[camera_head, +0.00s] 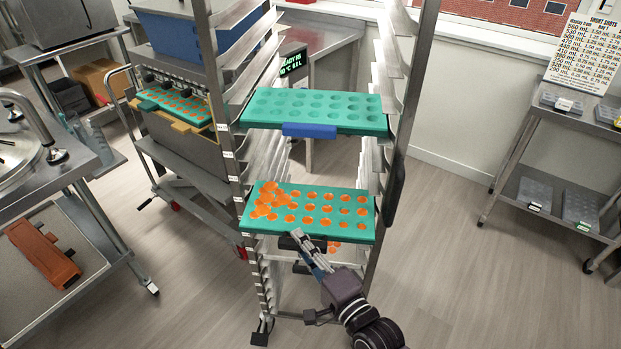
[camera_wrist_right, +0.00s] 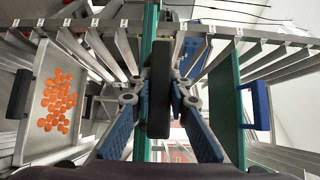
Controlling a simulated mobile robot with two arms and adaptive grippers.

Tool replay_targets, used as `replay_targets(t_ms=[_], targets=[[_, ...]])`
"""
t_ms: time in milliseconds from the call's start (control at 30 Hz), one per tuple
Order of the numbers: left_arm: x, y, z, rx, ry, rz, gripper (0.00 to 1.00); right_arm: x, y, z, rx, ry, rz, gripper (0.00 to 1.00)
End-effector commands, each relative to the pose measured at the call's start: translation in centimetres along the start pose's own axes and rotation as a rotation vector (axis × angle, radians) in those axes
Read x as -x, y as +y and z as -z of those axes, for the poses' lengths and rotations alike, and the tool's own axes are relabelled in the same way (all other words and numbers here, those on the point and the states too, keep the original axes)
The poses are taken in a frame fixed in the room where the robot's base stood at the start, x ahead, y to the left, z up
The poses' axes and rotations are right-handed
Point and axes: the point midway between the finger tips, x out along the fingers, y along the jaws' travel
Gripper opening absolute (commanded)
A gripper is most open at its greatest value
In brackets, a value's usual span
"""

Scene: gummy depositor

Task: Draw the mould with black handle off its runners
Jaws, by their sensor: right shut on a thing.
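The green mould with black handle (camera_head: 310,223) lies on runners in the lower part of the tall metal rack. Its cavities hold orange filling, spread into a merged patch at its left. My right gripper (camera_head: 301,238) is at its front edge, shut on the black handle (camera_head: 287,242). In the right wrist view, the black handle (camera_wrist_right: 159,100) stands between the blue-padded fingers of my right gripper (camera_wrist_right: 161,95), and the green mould (camera_wrist_right: 147,35) shows edge-on behind it. My left gripper is not in view.
An empty green mould (camera_head: 260,121) with a blue handle (camera_head: 309,131) sits higher in the rack. A metal tray with orange pieces (camera_wrist_right: 37,143) lies below. The depositor (camera_head: 178,55) stands left behind; a shelf table (camera_head: 517,192) stands right. Floor right of the rack is clear.

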Motion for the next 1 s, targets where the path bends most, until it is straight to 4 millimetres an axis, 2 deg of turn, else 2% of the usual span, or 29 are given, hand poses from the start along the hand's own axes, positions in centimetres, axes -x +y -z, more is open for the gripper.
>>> replay_targets(t_ms=[567,1000], targets=[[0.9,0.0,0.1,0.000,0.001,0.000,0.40,0.0,-1.0,0.0,0.003,0.001,0.004,0.00],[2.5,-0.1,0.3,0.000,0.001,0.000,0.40,2.7,-1.0,-2.3,0.000,0.000,0.002,0.00]])
